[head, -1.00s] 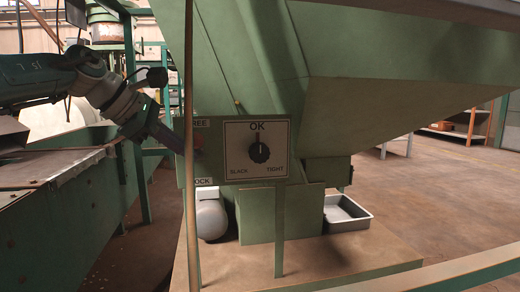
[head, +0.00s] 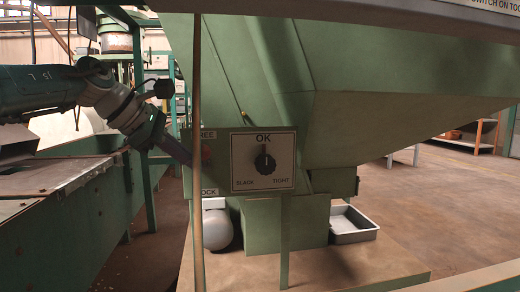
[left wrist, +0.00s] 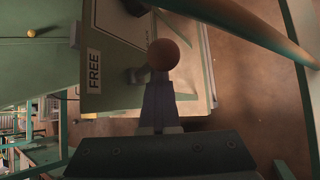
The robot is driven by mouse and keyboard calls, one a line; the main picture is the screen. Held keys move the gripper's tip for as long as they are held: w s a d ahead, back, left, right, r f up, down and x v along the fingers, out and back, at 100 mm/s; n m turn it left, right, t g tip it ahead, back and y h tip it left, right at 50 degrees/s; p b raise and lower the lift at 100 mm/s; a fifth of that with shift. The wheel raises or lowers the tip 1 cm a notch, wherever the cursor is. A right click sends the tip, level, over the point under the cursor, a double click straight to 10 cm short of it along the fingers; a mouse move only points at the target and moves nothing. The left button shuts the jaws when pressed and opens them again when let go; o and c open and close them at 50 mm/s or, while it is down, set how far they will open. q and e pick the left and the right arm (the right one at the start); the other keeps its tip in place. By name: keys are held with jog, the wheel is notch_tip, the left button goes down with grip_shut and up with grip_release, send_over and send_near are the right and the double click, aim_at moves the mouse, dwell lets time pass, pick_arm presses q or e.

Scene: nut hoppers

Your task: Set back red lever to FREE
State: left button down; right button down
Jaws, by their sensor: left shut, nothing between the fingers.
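The red lever's round knob (left wrist: 163,54) shows in the left wrist view, right at the tips of my left gripper (left wrist: 158,92). I cannot tell whether they touch. In the head view the red lever (head: 206,151) sits on the left of the green machine, partly hidden by a thin post. It is just below the FREE label (head: 208,134) and well above the LOCK label (head: 209,193). The FREE label also shows in the left wrist view (left wrist: 94,72). My left gripper (head: 188,160) is shut and empty beside the lever, pointing down and right. My right gripper is out of view.
A dial panel (head: 263,161) reads OK, SLACK and TIGHT, its pointer at OK. The thin upright post (head: 197,235) stands in front of the lever. A metal tray (head: 350,224) lies on the platform. A bench (head: 60,190) is at left. Open floor lies at right.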

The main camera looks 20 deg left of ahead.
pick_arm(q)
jog(key=p+v, duration=0.5)
jog(key=v, duration=0.4)
jog(key=shift+s+r, duration=0.2)
jog(key=shift+r, duration=0.1)
jog(key=shift+a, duration=0.1)
